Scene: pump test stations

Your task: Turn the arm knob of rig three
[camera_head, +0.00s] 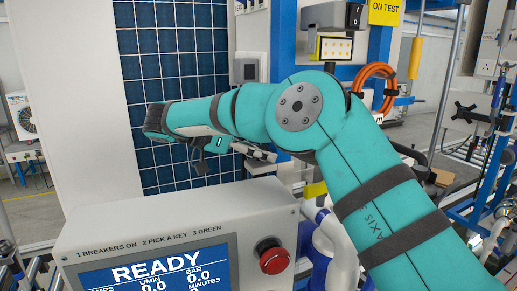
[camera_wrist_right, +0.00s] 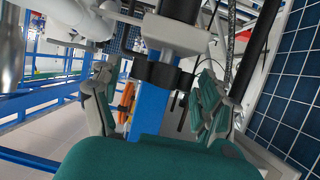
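My right arm crosses the head view from the lower right, and its gripper (camera_head: 228,147) hangs below the forearm, partly hidden by it. In the right wrist view the gripper (camera_wrist_right: 157,98) is open, its two teal fingers wide apart with no object held. A blue post and a grey metal part (camera_wrist_right: 172,38) show beyond the gap between the fingers. I cannot pick out the arm knob for certain. My left gripper is not in view.
A dark blue tiled panel (camera_head: 165,60) stands behind the gripper. A grey wall switch (camera_head: 247,68), a box with a black rocker switch (camera_head: 354,16) and a yellow ON TEST sign (camera_head: 384,11) are near the blue frame. An orange hose coil (camera_head: 378,72) hangs behind my arm.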

